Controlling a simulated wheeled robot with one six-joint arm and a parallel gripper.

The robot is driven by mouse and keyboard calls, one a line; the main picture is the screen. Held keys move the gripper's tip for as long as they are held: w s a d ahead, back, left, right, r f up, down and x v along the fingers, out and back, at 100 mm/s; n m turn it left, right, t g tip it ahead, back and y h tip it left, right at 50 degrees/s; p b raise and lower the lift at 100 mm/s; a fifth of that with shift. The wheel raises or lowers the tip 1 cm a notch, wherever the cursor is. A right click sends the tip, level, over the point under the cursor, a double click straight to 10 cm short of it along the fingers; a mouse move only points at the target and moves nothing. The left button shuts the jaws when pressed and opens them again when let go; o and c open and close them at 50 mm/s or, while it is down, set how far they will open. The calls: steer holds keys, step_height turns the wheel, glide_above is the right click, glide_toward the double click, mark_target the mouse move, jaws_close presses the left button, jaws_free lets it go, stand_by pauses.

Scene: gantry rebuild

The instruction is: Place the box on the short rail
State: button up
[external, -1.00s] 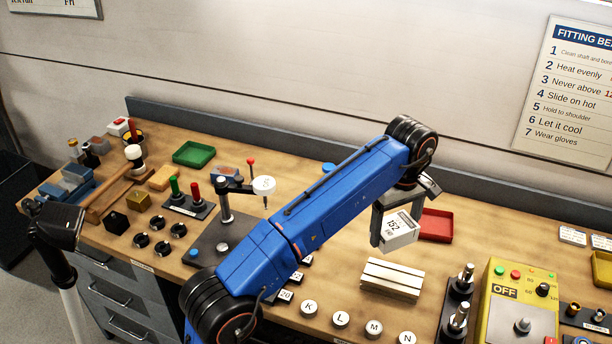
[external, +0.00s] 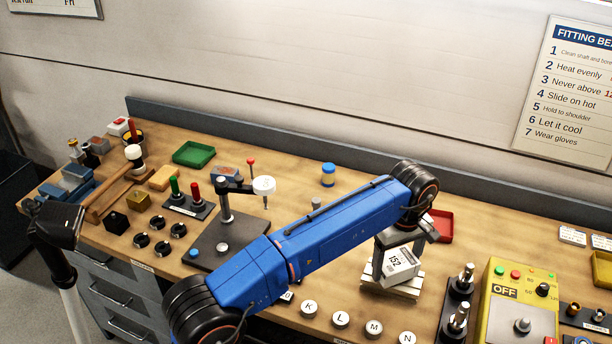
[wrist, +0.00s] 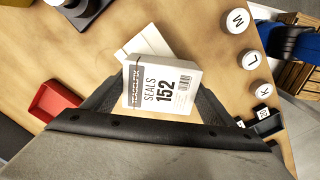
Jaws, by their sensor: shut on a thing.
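The box (external: 402,262) is white with a dark band, and in the wrist view it reads "SEALS 152" (wrist: 163,92). My gripper (external: 397,258) is shut on it, with one finger on each side in the wrist view (wrist: 160,98). The short rail is probably the pale, grooved block (external: 404,291) on the bench. The box is over it and hides most of it in the external view. In the wrist view part of the block (wrist: 150,42) shows beyond the box. I cannot tell whether the box touches it.
A red tray (external: 440,226) lies behind the box. Dark stands with metal posts (external: 458,314) and a yellow control box (external: 512,310) stand to the right. Round lettered buttons (external: 341,319) line the front edge.

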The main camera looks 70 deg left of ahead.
mark_target(397, 260)
steer(key=shift+f, duration=0.45)
steer(key=shift+f, duration=0.15)
steer(key=o, duration=1.2)
step_height(397, 260, up, 12)
steer(key=shift+r, duration=0.15)
